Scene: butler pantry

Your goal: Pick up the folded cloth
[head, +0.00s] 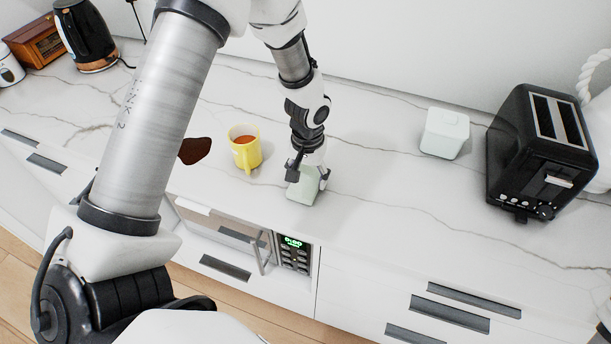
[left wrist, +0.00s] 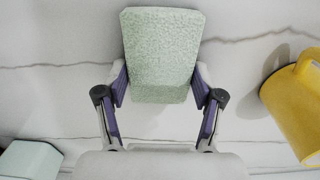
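The folded cloth (head: 304,191) is a pale green textured block on the white marble counter, near its front edge. In the left wrist view the cloth (left wrist: 162,55) fills the upper middle. My left gripper (head: 308,176) points down over it, partly covering it in the head view. In the left wrist view my left gripper (left wrist: 160,88) has its fingers spread wide, one at each side of the cloth. They look very close to its sides; I cannot tell whether they touch. My right gripper is not in view.
A yellow mug (head: 245,151) stands just left of the cloth, with a dark brown patch (head: 195,150) beyond it. A pale green box (head: 444,135) and a black toaster (head: 540,150) stand to the right. A kettle (head: 84,35) stands far left.

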